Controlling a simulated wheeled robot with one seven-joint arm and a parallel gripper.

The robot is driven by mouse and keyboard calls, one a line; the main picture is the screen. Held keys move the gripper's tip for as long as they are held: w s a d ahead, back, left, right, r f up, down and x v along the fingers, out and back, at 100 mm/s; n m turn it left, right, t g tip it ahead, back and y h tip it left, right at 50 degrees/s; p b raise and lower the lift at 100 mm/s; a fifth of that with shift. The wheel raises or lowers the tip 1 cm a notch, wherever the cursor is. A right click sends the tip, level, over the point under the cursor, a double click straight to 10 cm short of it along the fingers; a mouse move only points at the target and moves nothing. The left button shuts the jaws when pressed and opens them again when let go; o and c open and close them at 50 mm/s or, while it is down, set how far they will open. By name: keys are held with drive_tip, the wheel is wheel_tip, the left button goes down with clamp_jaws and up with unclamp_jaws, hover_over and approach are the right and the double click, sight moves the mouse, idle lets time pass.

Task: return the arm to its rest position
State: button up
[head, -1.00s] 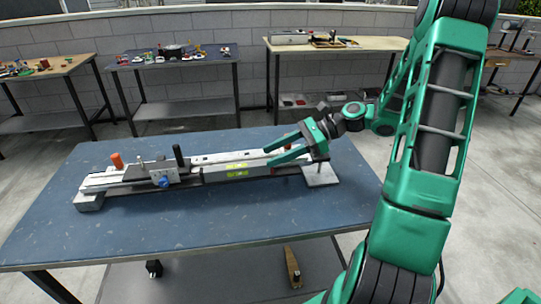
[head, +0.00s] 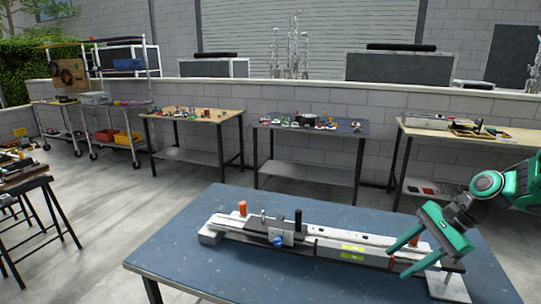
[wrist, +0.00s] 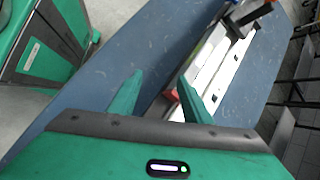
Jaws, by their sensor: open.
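My gripper (head: 398,256) is green and open, its two fingers apart over the right part of the blue table in the head view. It is close to the right end of a long grey metal rail fixture (head: 325,247) with an orange knob, a blue knob and a black handle. In the wrist view my gripper's fingers (wrist: 158,95) are apart with the blue table top between them. The right finger overlaps the fixture's rail (wrist: 212,62) in the picture; whether they touch I cannot tell. A small red part shows beside that finger.
The blue table (head: 180,262) stands in front. Behind it are a wooden table (head: 190,116), a dark table (head: 345,128) and a light table (head: 470,140), holding small items. A wheeled shelf (head: 110,110) and a cluttered bench (head: 20,185) stand left. Concrete floor lies between.

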drive_tip(key=s+d+r+n+h, duration=0.1)
drive_tip(key=s+d+n+h, duration=0.1)
drive_tip(key=s, duration=0.6)
drive_tip(key=s+d+r+n+g+h, duration=0.1)
drive_tip(key=s+d+n+h, duration=0.1)
drive_tip(key=s, duration=0.6)
drive_tip(key=s+d+r+n+h, duration=0.2)
drive_tip(key=s+d+n, duration=0.2)
drive_tip(key=s, duration=0.4)
drive_tip(key=shift+g+h, duration=0.3)
drive_tip(key=shift+d, duration=0.1)
drive_tip(key=shift+w+f, duration=0.25)
drive_tip(key=shift+w, duration=0.4)
